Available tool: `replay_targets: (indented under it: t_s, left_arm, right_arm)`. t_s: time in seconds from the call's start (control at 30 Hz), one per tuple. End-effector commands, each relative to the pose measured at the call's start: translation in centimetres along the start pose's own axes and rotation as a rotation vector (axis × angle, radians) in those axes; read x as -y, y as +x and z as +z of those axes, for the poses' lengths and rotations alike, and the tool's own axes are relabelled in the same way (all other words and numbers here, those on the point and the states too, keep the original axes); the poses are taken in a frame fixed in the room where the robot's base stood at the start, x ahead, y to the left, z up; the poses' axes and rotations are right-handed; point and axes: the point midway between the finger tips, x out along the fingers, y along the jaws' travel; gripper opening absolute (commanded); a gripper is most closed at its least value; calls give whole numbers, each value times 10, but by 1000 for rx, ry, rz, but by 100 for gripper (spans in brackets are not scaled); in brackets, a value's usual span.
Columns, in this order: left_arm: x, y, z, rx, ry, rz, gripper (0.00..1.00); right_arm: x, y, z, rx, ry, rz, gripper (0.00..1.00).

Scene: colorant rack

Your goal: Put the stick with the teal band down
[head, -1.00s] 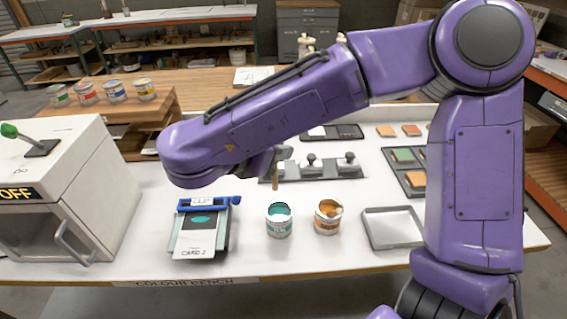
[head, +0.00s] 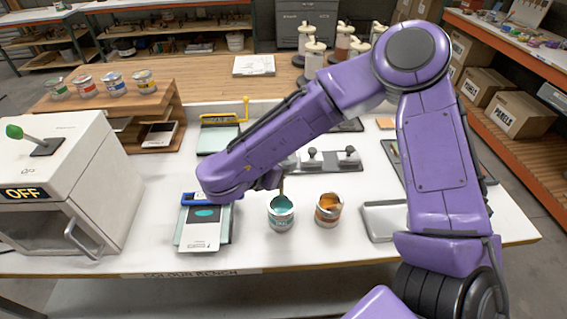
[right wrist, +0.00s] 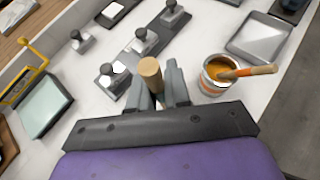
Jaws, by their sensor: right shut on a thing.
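My right gripper (head: 271,179) is shut on a wooden stick (right wrist: 150,70), whose pale round end stands up between the fingers in the right wrist view. In the head view a short length of the stick (head: 281,186) shows below the gripper, just over the teal paint can (head: 281,218). I cannot tell whether its lower end is inside the can, and its teal band is not visible. The orange paint can (head: 328,213) stands to the right; another stick with an orange band (right wrist: 256,71) leans in it. My left gripper is not in view.
A card on a blue-clipped board (head: 205,225) lies left of the teal can. A grey holder with knobs (head: 325,161) is behind the cans, an empty grey tray (head: 384,221) right. A white oven-like box (head: 60,190) stands far left.

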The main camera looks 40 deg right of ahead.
Motion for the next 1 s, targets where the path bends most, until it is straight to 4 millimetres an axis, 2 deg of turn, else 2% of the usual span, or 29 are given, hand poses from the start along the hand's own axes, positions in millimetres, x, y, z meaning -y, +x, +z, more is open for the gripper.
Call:
replay_targets:
  t_s: [0.13, 0.17, 0.23, 0.5, 0.67, 0.7, 0.73, 1.0]
  left_arm:
    - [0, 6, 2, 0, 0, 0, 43]
    - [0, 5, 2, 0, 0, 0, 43]
    - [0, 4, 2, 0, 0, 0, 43]
    - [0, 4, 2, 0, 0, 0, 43]
    - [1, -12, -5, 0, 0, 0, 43]
    - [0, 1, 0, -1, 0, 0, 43]
    - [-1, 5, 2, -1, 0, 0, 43]
    - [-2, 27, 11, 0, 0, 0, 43]
  right_arm:
    - [0, 3, -4, 0, 0, 0, 0]
    - [0, 2, -4, 0, 0, 0, 20]
    - [0, 2, -3, 0, 0, 0, 43]
    - [0, 1, -2, 0, 0, 0, 43]
    - [0, -8, 10, 0, 1, 1, 43]
    - [-1, -13, 2, 2, 2, 4, 43]
    - [-2, -21, 1, 3, 4, 6, 43]
    - [-1, -92, 1, 3, 3, 5, 43]
